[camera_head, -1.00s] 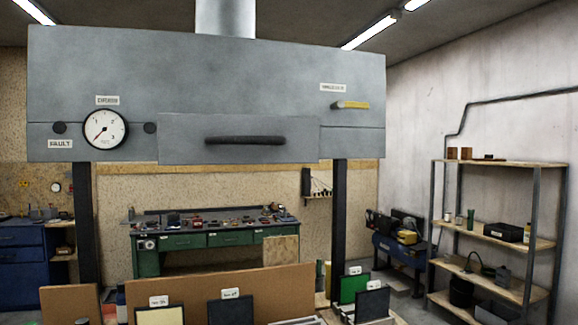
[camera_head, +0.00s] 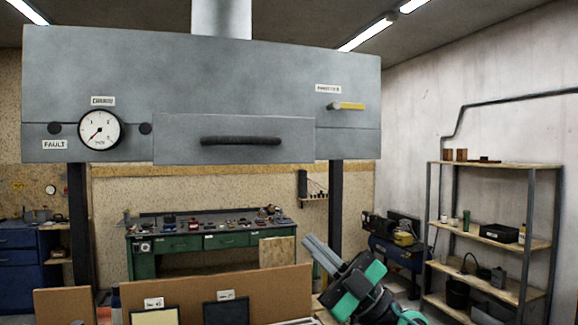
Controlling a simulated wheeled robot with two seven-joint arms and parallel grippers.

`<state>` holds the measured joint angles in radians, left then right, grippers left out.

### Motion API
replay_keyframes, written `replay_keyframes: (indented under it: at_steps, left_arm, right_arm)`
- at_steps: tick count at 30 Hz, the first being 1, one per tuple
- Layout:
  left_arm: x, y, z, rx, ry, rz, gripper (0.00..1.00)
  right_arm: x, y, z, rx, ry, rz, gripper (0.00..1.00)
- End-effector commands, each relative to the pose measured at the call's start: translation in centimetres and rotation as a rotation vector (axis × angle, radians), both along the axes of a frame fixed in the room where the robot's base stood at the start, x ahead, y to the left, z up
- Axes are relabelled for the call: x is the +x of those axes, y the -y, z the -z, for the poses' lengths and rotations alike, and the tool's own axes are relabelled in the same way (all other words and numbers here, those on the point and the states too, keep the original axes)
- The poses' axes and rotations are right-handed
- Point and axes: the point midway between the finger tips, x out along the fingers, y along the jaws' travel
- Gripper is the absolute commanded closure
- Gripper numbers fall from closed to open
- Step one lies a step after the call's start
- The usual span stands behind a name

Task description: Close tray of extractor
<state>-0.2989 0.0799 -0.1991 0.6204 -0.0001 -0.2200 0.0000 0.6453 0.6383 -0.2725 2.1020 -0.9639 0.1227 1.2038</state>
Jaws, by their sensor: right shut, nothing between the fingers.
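The extractor (camera_head: 260,75) is a large grey metal hood across the upper left of the head view. Its tray (camera_head: 190,150) is the grey front panel low in the middle, with a dark horizontal handle (camera_head: 240,141). The panel's face stands out in front of the hood's face. My right gripper (camera_head: 309,241) is shut and empty, below and right of the tray, apart from it, with its fingers pointing up and left. My left gripper is not in view.
A round gauge (camera_head: 100,130) and a yellow lever (camera_head: 346,106) are on the hood's front. Dark posts stand below it. A brown board (camera_head: 270,290) with framed panels is in the foreground. A green workbench (camera_head: 180,243) stands behind, and a shelf rack (camera_head: 495,164) is at right.

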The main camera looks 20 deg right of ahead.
Motion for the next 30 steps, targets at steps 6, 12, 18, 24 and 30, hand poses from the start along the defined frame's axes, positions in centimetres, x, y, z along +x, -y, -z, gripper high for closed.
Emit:
replay_keyframes:
  at_steps: [6,12,18,24,30]
  left_arm:
    - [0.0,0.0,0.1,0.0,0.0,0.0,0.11]
    - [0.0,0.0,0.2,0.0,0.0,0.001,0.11]
    - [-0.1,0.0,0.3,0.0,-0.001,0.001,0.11]
    - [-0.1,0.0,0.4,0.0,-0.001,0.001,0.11]
    - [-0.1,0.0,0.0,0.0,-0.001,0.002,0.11]
  right_arm:
    - [-4.9,-2.6,-6.3,-0.325,0.151,-0.082,1.0]
    - [-7.9,-2.8,-9.3,-0.62,0.169,-0.031,1.0]
    - [-9.5,-0.6,-12.0,-0.836,0.099,0.135,1.0]
    - [-10.4,2.0,-13.8,-0.916,0.02,0.282,1.0]
    - [-10.1,2.3,-14.4,-0.927,-0.008,0.32,1.0]
